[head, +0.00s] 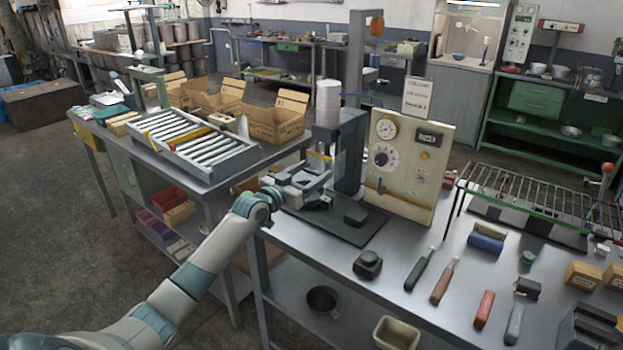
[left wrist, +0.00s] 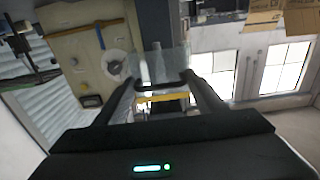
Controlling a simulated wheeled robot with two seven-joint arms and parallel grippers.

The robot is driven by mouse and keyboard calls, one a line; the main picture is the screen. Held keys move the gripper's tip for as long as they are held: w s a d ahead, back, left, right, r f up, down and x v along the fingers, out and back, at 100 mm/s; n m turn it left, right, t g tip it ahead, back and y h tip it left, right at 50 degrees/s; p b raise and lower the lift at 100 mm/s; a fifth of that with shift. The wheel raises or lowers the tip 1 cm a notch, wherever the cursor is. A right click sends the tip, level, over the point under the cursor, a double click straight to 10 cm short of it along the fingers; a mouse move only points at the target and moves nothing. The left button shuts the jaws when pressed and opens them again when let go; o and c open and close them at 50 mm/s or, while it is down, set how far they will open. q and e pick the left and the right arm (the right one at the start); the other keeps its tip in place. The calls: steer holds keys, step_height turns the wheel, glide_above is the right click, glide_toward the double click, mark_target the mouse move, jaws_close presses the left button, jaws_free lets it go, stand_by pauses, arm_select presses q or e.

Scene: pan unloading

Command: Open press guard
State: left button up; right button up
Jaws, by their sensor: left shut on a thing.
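The press (head: 350,145) is a dark upright machine with a white cylinder on top, standing on the near bench left of a cream control panel (head: 410,165). Its press guard (head: 340,164) is a small clear panel at the press front. In the left wrist view the guard (left wrist: 165,63) shows as a see-through sheet with a dark handle (left wrist: 161,85). My left gripper (head: 322,186) is at the front of the press, shut on the handle; its two fingers (left wrist: 165,92) are on either side of it. The handle is hard to make out in the head view. My right gripper is not in view.
A black base plate (head: 335,220) lies under the press. Screwdriver-like tools (head: 445,280) and a small black block (head: 368,263) lie on the bench in front. A wire rack (head: 540,195) stands at right. A roller tray (head: 195,142) and cardboard boxes (head: 275,120) are on the left bench.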

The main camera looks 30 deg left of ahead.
arm_select(q)
step_height(320, 180, up, 2)
steer(key=shift+r+p, duration=0.2)
steer(key=shift+p, duration=0.1)
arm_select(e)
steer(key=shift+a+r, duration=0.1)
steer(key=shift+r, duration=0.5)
arm_select(q)
steer(key=o, duration=1.5)
steer(key=shift+f, duration=0.1)
steer(key=shift+s+f, duration=0.15)
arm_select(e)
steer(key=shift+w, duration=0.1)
